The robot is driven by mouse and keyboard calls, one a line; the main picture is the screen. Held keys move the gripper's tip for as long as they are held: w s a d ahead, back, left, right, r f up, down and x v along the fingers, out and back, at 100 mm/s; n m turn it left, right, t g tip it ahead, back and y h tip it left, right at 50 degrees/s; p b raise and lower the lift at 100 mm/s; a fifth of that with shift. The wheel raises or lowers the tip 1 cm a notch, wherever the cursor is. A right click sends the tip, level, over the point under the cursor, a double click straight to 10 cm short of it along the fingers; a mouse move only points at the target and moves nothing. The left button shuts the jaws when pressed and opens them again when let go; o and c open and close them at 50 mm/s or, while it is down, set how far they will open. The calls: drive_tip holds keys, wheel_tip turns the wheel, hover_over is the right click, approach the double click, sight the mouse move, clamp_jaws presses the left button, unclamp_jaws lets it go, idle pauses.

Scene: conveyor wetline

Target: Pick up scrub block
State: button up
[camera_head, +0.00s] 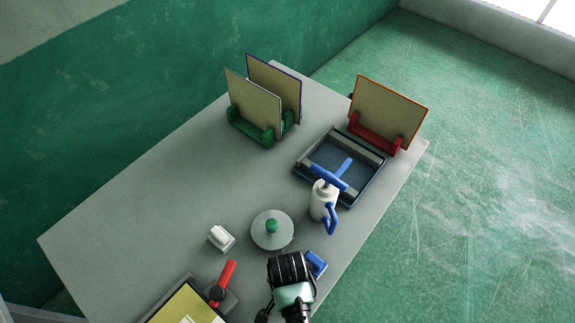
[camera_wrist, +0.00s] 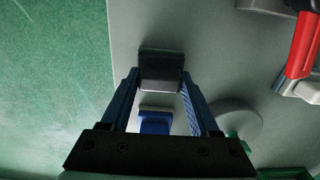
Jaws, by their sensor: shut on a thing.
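A dark grey block (camera_wrist: 160,72), which looks like the scrub block, sits between the fingertips of my gripper (camera_wrist: 160,80) in the wrist view. The two blue fingers are shut on its sides. I cannot tell whether the block is clear of the table. In the head view my gripper (camera_head: 290,270) is over the near right part of the table, and its dark body hides the fingertips and the block.
A blue item (camera_head: 316,264) lies right beside my gripper, near the table (camera_head: 150,200) edge. A round grey disc (camera_head: 272,236) with a green knob, a white block (camera_head: 221,238), a white bottle (camera_head: 322,202), a red-handled tool (camera_head: 226,276) and a blue tray (camera_head: 307,179) stand around.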

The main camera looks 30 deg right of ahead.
wheel_tip(320, 180, up, 10)
drive_tip(key=shift+r+b, duration=0.1)
drive_tip(key=shift+b, duration=0.3)
idle(0.3)
